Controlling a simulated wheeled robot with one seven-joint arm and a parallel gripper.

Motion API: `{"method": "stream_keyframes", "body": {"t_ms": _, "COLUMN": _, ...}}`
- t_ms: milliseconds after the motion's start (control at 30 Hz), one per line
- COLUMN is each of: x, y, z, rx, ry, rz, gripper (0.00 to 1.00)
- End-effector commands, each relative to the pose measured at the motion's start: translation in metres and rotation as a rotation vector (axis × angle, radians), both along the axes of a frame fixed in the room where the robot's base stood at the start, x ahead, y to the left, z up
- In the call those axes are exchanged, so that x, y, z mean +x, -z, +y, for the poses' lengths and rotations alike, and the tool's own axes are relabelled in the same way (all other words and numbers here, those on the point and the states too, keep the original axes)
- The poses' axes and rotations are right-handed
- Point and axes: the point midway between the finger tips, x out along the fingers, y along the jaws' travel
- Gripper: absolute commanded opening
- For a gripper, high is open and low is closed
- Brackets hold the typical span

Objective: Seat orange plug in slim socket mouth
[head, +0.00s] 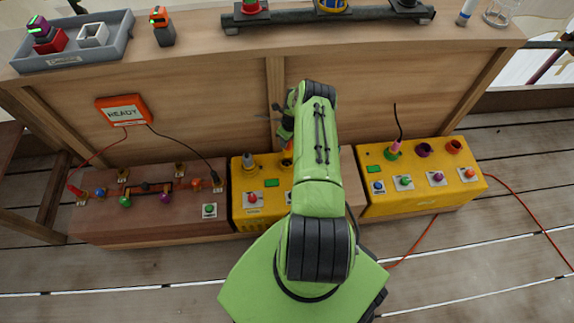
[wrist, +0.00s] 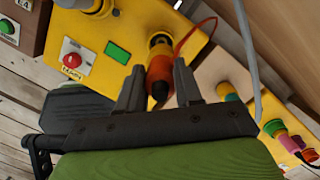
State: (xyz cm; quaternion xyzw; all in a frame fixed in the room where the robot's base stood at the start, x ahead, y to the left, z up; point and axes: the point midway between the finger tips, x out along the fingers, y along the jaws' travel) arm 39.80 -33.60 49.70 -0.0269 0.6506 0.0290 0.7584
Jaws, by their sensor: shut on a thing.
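The orange plug (wrist: 160,70) is between the two dark fingers of my gripper (wrist: 158,65) in the wrist view, its black tail end towards me and a thin orange cable curving off to the right. Its far end meets a yellow collar (wrist: 161,42) standing on the yellow box; I take this as the slim socket. I cannot tell how deep the plug sits in it. In the head view a bit of orange (head: 287,157) shows beside my green arm, which hides most of the socket and gripper. Another socket (head: 249,160) stands to its left.
The middle yellow box (head: 240,213) has a red button (wrist: 71,60) and a green display (wrist: 118,53). A brown box (head: 150,228) is left, another yellow box (head: 375,207) with upright sockets right. A wooden panel (head: 210,100) rises close behind; a red cable (head: 412,240) crosses the floor.

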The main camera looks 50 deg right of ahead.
Motion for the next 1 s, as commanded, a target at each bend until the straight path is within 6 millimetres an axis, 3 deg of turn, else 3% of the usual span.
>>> {"method": "stream_keyframes", "body": {"t_ms": 100, "x": -0.001, "y": 0.036, "z": 0.002, "rx": 0.003, "ry": 0.000, "rz": 0.003, "gripper": 0.00}}
{"method": "stream_keyframes", "body": {"t_ms": 467, "x": -0.001, "y": 0.093, "z": 0.002, "rx": 0.001, "ry": -0.003, "rz": 0.004, "gripper": 0.00}}
{"method": "stream_keyframes", "body": {"t_ms": 667, "x": -0.001, "y": 0.092, "z": 0.001, "rx": 0.002, "ry": -0.004, "rz": 0.003, "gripper": 0.00}}
{"method": "stream_keyframes", "body": {"t_ms": 700, "x": -0.001, "y": 0.092, "z": 0.002, "rx": 0.002, "ry": -0.004, "rz": 0.004, "gripper": 0.41}}
{"method": "stream_keyframes", "body": {"t_ms": 833, "x": -0.001, "y": 0.091, "z": 0.002, "rx": 0.002, "ry": -0.004, "rz": 0.004, "gripper": 0.60}}
{"method": "stream_keyframes", "body": {"t_ms": 1000, "x": -0.001, "y": 0.091, "z": 0.002, "rx": 0.002, "ry": -0.005, "rz": 0.003, "gripper": 0.60}}
